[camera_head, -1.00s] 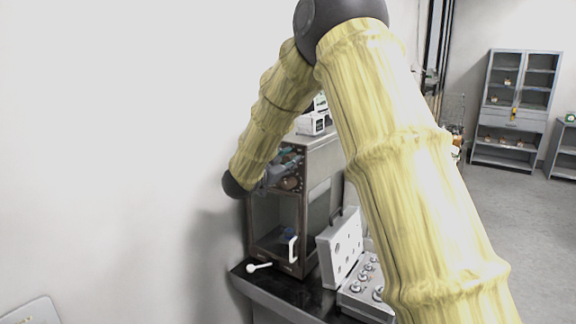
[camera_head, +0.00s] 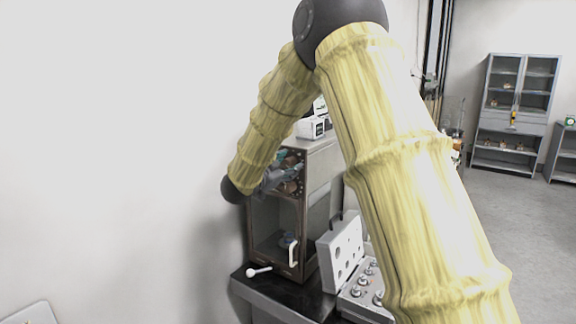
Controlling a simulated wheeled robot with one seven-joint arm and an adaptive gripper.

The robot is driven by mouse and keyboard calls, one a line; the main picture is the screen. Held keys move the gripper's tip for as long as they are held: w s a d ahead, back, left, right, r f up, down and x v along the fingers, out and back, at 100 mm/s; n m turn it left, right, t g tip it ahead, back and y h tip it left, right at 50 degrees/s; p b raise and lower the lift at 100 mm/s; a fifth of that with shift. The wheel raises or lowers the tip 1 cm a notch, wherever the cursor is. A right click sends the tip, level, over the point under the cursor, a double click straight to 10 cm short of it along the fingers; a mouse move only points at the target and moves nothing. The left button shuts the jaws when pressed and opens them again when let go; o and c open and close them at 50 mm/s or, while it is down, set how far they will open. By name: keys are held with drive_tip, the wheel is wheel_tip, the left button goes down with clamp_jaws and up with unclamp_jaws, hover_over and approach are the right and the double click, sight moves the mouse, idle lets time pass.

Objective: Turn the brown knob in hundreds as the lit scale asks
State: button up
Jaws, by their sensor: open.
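My gripper (camera_head: 279,178), grey and small in view, is open in front of that panel, close to the knobs. I cannot tell whether it touches one. My yellow arm hides much of the middle. No lit reading can be made out.
A white handle (camera_head: 293,253) is on the case front and a white-tipped lever (camera_head: 258,271) lies at the dark table's (camera_head: 270,291) left end. White instruments (camera_head: 312,127) sit on top. Shelved cabinets (camera_head: 514,108) stand far right.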

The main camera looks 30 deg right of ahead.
drive_tip(key=v, duration=1.1)
drive_tip(key=shift+a, duration=0.2)
drive_tip(key=shift+s, duration=0.1)
idle(0.7)
drive_tip(key=s+a+f+n+t+y, duration=0.1)
drive_tip(key=a+f+n+t+y, duration=0.25)
drive_tip(key=f, duration=1.15)
drive_tip(key=s+a+f+n+y, duration=0.2)
drive_tip(key=f+n+y, duration=0.35)
drive_tip(key=f, duration=0.85)
drive_tip(key=s+a+f+n+g+y, duration=0.1)
drive_tip(key=s+a+f+n, duration=0.2)
drive_tip(key=s+f, duration=0.5)
drive_tip(key=s+a+f+n+g+y, duration=0.25)
drive_tip(key=s+f, duration=0.25)
drive_tip(key=f, duration=0.6)
drive_tip(key=s+a+f+n+g+y, duration=0.1)
drive_tip(key=s+f, duration=0.3)
drive_tip(key=s, duration=0.6)
drive_tip(key=s+a+f+n+g+y, duration=0.2)
drive_tip(key=s+a+f+g, duration=0.1)
drive_tip(key=s, duration=0.8)
drive_tip(key=s+a+f+n+g+y, duration=0.1)
drive_tip(key=s+a+f+g, duration=0.1)
drive_tip(key=s+f, duration=0.4)
drive_tip(key=s, duration=0.5)
drive_tip(key=shift+s+a+n+g, duration=0.2)
drive_tip(key=shift+a+n+g, duration=0.15)
drive_tip(key=shift+a+g, duration=0.05)
